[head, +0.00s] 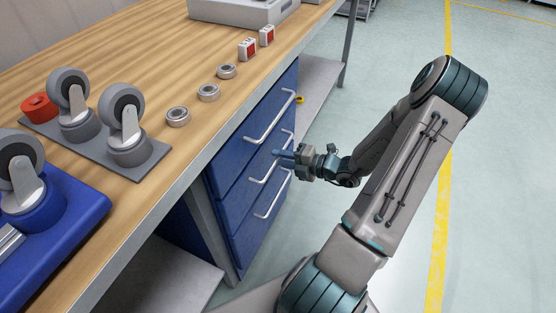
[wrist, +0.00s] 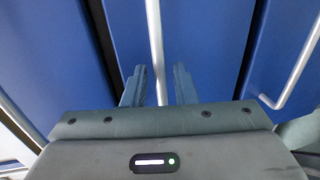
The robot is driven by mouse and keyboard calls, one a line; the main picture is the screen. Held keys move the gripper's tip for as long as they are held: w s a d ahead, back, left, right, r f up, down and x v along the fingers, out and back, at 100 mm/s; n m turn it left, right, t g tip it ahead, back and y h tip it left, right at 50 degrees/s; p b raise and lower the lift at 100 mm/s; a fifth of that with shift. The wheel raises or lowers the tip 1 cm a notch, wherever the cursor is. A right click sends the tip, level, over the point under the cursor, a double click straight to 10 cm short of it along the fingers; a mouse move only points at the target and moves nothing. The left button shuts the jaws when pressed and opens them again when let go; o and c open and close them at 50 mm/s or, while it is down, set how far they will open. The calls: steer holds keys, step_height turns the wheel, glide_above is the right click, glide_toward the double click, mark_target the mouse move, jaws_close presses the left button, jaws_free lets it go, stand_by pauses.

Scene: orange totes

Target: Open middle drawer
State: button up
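A blue drawer unit (head: 233,228) stands under the workbench with three drawers, each with a silver bar handle. The middle drawer (head: 237,198) looks shut, and its handle (head: 260,174) is partly hidden by my gripper (head: 282,156). In the wrist view my gripper (wrist: 159,88) has its two fingers apart, with a silver handle (wrist: 155,40) running between them. The fingers do not appear closed on the bar. I cannot tell for certain how deep the bar sits between the fingertips. The top drawer handle (head: 270,122) and bottom drawer handle (head: 273,199) are clear.
The wooden workbench top (head: 150,55) holds casters (head: 125,120), metal rings (head: 208,92) and small red-and-white boxes (head: 247,49). A grey shelf (head: 165,280) sits low at the left of the drawers. The floor (head: 400,40) to the right is open.

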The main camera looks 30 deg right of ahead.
steer(key=shift+w+a+f, duration=0.15)
steer(key=shift+w+a, duration=0.3)
steer(key=shift+w, duration=0.1)
